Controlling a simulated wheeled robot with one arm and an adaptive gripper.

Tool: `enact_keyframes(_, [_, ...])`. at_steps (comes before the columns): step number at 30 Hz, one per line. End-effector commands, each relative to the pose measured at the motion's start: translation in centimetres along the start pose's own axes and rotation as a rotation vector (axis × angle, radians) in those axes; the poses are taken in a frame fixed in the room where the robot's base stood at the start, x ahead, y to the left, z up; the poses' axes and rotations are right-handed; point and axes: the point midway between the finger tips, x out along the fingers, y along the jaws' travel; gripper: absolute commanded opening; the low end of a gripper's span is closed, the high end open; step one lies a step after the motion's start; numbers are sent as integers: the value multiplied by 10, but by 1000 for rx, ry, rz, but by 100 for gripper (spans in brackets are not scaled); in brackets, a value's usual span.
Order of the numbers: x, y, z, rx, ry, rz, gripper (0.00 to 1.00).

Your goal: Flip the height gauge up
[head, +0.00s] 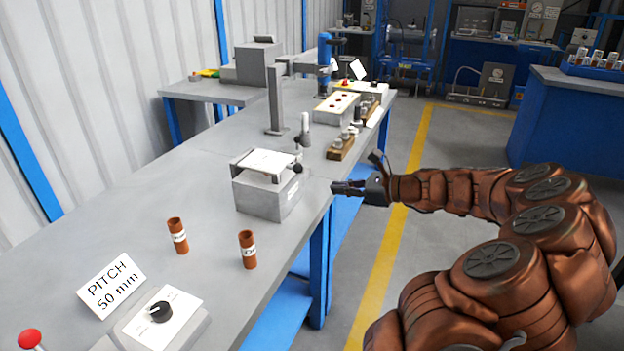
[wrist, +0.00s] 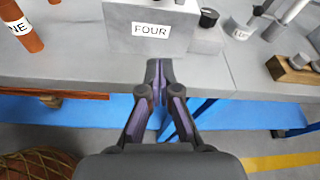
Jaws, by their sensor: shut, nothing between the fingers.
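No part is clearly labelled as the height gauge, so I cannot tell for sure which one it is. A grey box (head: 268,196) with a white plate (head: 265,162) on top stands near the table's right edge. Black knobs (head: 298,168) sit at its right side. In the wrist view the box (wrist: 120,42) bears a FOUR label (wrist: 150,30), with a black knob (wrist: 209,17) to its right. A short upright post with a pale top (head: 305,125) stands behind the box. My gripper (head: 336,188) is shut and empty at the table edge, right of the box and apart from it; its fingertips also show in the wrist view (wrist: 159,66).
A tall grey stand (head: 276,100) with a horizontal arm rises behind the box. Two brown cylinders (head: 178,236) (head: 248,250), a PITCH sign (head: 112,286) and a dial panel (head: 165,314) are nearer. The aisle floor is clear.

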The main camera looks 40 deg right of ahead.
Motion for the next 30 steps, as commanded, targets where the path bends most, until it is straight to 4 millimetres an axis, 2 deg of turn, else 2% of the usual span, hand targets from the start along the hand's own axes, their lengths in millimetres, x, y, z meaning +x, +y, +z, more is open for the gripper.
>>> enact_keyframes(5, [14, 2, 0, -2, -2, 6, 0])
enact_keyframes(23, [100, 1, 0, -3, -1, 3, 0])
enact_keyframes(30, [90, 0, 28, -4, 1, 1, 0])
